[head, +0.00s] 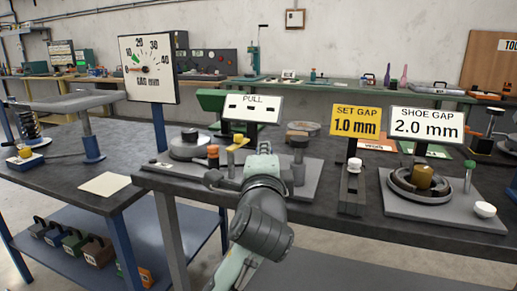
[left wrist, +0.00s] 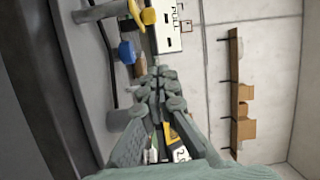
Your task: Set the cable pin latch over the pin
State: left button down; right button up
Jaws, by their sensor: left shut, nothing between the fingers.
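My left gripper (head: 264,147) reaches onto the bench fixture below the PULL sign (head: 251,108). Its fingers are shut with nothing between them, as the left wrist view (left wrist: 160,72) also shows. A yellow lever-like piece (head: 238,142) on a post stands just left of the gripper, apart from it. This piece shows in the left wrist view (left wrist: 148,16) beside the sign, with a blue block (left wrist: 127,51) nearer the fingers. I cannot tell which part is the cable pin latch or the pin. My arm hides part of the fixture. My right gripper is not in view.
A post with an orange cap (head: 213,155) and a dark round part (head: 188,147) stand to the left. A grey knobbed post (head: 299,160) stands close right. The SET GAP sign (head: 355,121) and SHOE GAP fixture (head: 424,184) are farther right. The bench front edge is partly clear.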

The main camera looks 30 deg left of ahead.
aim_at(248, 140)
pick_arm(q)
jog(key=x, duration=0.7)
jog(key=shift+w+a+r+p, duration=0.1)
jog(key=shift+w+a+p, duration=0.1)
jog(key=shift+p, duration=0.15)
jog(key=shift+s+a, duration=0.95)
jog(key=shift+a, duration=0.15)
jog(key=shift+s+a+f, duration=0.2)
jog(key=shift+s+a, duration=0.05)
jog(key=shift+s, duration=0.1)
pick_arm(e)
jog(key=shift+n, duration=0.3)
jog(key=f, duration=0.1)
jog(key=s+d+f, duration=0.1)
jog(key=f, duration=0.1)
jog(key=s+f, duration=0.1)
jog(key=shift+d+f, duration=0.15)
pick_arm(q)
jog(key=shift+w, duration=0.15)
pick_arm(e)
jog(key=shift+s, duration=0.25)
